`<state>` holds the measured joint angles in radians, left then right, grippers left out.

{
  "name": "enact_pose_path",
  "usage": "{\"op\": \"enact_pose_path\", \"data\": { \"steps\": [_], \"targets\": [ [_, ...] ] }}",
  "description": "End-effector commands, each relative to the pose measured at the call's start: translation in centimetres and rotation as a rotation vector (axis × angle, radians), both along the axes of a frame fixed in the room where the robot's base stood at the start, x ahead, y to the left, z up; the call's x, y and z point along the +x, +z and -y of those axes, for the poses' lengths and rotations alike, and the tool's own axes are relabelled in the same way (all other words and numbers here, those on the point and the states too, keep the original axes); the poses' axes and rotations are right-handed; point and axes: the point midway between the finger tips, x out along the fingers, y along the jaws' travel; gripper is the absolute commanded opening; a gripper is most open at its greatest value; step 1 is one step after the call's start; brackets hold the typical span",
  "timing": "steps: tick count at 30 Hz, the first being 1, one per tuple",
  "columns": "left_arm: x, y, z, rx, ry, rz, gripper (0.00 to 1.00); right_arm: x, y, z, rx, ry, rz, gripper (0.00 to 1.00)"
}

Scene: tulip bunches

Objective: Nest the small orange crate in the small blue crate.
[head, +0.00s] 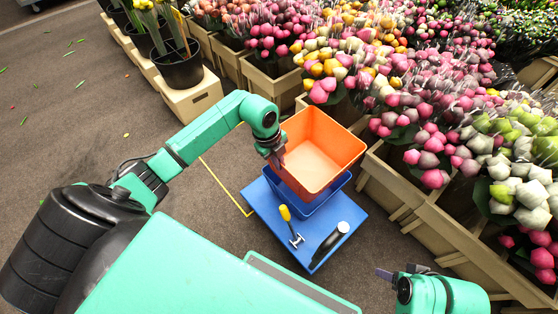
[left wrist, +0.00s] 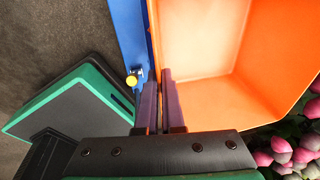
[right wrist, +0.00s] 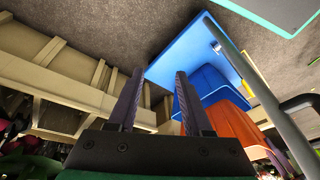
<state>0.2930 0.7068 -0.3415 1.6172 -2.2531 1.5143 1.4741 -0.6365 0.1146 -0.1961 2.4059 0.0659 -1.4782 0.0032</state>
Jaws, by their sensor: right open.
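The small orange crate (head: 332,136) is upright and empty, over the small blue crate (head: 318,203) in the head view. The blue crate stands on a blue platform and is largely hidden under the orange one. In the right wrist view, the orange crate (right wrist: 232,124) sits against the open side of the blue crate (right wrist: 205,88); I cannot tell whether its base is inside. My left gripper (head: 277,158) is shut on the orange crate's left wall, with a finger on each side in the left wrist view (left wrist: 160,75). My right gripper (head: 384,272) is open and empty, away from the crates at lower right.
Wooden planters (head: 455,235) with tulip bunches line the right and back. The floor at left (head: 60,130) is mostly clear.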

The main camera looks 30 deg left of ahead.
Motion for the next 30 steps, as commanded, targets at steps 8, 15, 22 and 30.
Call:
{"op": "enact_pose_path", "data": {
  "steps": [8, 15, 22, 30],
  "targets": [
    [0.1, -1.1, 0.0, -0.002, 0.000, 0.004, 0.00, 1.1, -1.4, -1.5, 0.044, 0.016, 0.073, 0.50],
    [0.1, -2.1, 0.0, -0.001, -0.001, 0.004, 0.00, 2.0, -2.5, -3.0, 0.089, 0.027, 0.144, 0.50],
    [0.1, -3.1, 0.0, -0.002, 0.000, 0.005, 0.00, 2.8, -3.5, -4.4, 0.134, 0.033, 0.214, 0.50],
    [0.1, -4.3, 0.0, -0.002, 0.000, 0.004, 0.00, 3.6, -4.5, -6.1, 0.190, 0.036, 0.296, 0.50]
  ]
}}
